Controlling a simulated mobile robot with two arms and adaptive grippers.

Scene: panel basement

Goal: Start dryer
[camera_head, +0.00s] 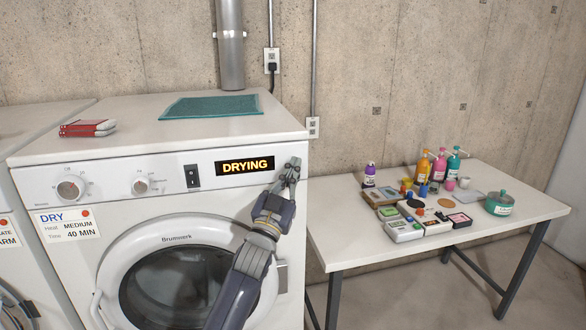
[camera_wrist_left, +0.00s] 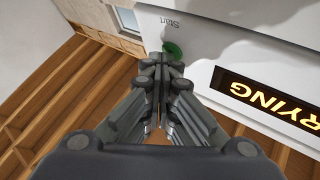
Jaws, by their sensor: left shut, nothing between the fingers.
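The white dryer (camera_head: 236,145) stands at the left with its round glass door (camera_head: 175,285) closed. Its display (camera_head: 245,166) is lit and reads DRYING. A black rocker switch (camera_head: 192,176) and two round dials, the left dial (camera_head: 71,188) and the right dial (camera_head: 141,186), sit on its panel. My left gripper (camera_head: 293,165) is shut and empty at the right end of the panel. In the left wrist view, its fingertips are at a green round button (camera_wrist_left: 173,49) beside the word Start. I cannot tell whether they touch it. My right gripper is out of view.
A teal cloth (camera_head: 210,107) and a red-and-white item (camera_head: 88,128) lie on the dryer top. A white table (camera_head: 345,240) at the right holds bottles, jars and small boxes. Another white machine (camera_head: 20,230) stands at the left edge.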

